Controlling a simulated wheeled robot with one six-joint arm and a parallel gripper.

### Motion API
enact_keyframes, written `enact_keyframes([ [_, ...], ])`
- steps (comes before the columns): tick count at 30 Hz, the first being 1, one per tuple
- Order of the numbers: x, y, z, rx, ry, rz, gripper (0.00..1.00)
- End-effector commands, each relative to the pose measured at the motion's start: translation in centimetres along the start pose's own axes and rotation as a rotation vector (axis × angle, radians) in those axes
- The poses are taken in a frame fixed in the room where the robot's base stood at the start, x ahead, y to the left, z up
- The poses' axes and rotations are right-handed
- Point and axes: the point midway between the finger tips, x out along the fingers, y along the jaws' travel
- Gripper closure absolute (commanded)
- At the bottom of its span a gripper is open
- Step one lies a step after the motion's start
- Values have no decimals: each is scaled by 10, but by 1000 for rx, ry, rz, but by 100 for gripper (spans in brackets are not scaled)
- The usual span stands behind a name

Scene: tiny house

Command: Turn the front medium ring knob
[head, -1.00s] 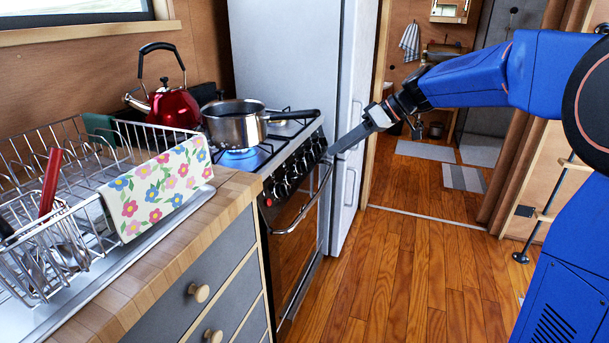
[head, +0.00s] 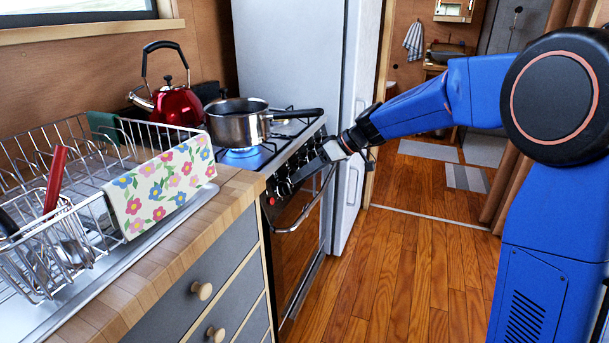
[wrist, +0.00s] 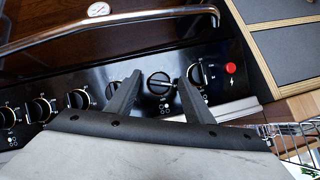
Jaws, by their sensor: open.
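The stove's black control panel (wrist: 60,100) carries a row of several black knobs with white markings. In the wrist view one knob (wrist: 160,83) sits between the two fingers of my gripper (wrist: 158,82), with dark panel showing on both sides of it. Its white pointer line lies roughly crosswise in the picture. I cannot read its symbol to tell which ring it serves. The fingers are apart and hold nothing. In the head view my gripper (head: 293,180) reaches the panel from the right, and its fingers hide some knobs.
An oven handle (head: 305,212) runs below the knobs. A red button (wrist: 230,68) sits near the panel's end. A saucepan (head: 238,125) stands over a blue flame (head: 240,154), its handle (head: 297,114) reaching rightward. A red kettle (head: 178,105) stands behind. The floor (head: 400,260) is clear.

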Motion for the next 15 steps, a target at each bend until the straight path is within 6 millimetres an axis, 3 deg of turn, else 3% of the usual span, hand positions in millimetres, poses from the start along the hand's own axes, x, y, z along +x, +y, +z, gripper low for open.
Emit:
enact_keyframes([
  [10, 4, 0, 0, 0, 0, 0, 53],
  [15, 4, 0, 0, 0, 1, 0, 91],
])
